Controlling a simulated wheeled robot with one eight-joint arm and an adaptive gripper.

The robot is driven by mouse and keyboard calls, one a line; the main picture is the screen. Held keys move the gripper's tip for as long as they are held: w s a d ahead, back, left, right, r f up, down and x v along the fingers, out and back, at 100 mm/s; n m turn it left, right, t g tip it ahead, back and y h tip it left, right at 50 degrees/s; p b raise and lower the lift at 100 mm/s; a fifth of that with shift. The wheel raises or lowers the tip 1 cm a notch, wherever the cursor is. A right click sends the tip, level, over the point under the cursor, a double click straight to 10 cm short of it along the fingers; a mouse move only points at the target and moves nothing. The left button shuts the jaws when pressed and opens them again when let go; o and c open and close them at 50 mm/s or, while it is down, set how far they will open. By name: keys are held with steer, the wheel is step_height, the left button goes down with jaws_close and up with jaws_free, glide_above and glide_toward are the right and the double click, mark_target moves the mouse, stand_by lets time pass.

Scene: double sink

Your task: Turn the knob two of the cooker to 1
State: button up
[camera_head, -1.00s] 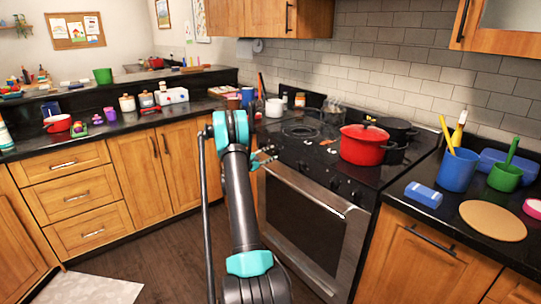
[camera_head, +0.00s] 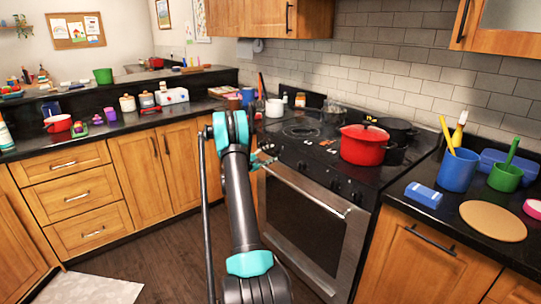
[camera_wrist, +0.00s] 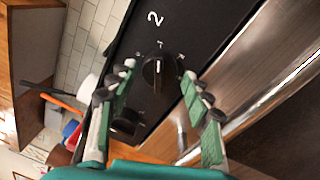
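The cooker (camera_head: 318,215) stands right of my arm, with dark knobs along its front panel. In the wrist view a round black knob (camera_wrist: 159,73) sits on the black panel, with a white "2" (camera_wrist: 155,19) printed above it. A light pointer line on this knob runs nearly upright in the picture. A second dark knob (camera_wrist: 125,122) is at lower left. My gripper (camera_wrist: 158,80) is open, with one green-padded finger on each side of the labelled knob; contact is not visible. In the head view my gripper (camera_head: 264,156) is at the left end of the cooker front, partly hidden by my arm.
A silver oven handle (camera_head: 305,187) juts out below the knobs; it also shows close to the right finger in the wrist view (camera_wrist: 262,105). A red pot (camera_head: 364,145) and a black pot (camera_head: 397,131) stand on the hob. The floor before the cooker is clear.

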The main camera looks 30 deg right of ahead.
steer(key=shift+o, duration=0.2)
steer(key=s+a, duration=0.1)
steer(key=a, duration=1.1)
steer(key=shift+s+f, duration=0.15)
steer(key=shift+f, duration=0.2)
steer(key=s+a+r+m+t+y, duration=0.1)
steer(key=s+a+r+y, duration=0.1)
steer(key=s+a+y, duration=0.35)
steer(key=s+a+r+m+y, duration=0.1)
steer(key=s+a+r+y, duration=0.2)
steer(key=s+a, duration=0.5)
steer(key=s+a+f+m+y, duration=0.1)
steer(key=s+a+y, duration=0.4)
steer(key=s+a, duration=0.7)
steer(key=s+a+f+m+t+y, duration=0.1)
steer(key=s+a+f+y, duration=0.3)
steer(key=s+a, duration=0.8)
steer(key=shift+s+a+f+m+y, duration=0.3)
steer(key=shift+s+m+y, duration=0.2)
steer(key=shift+s, duration=0.35)
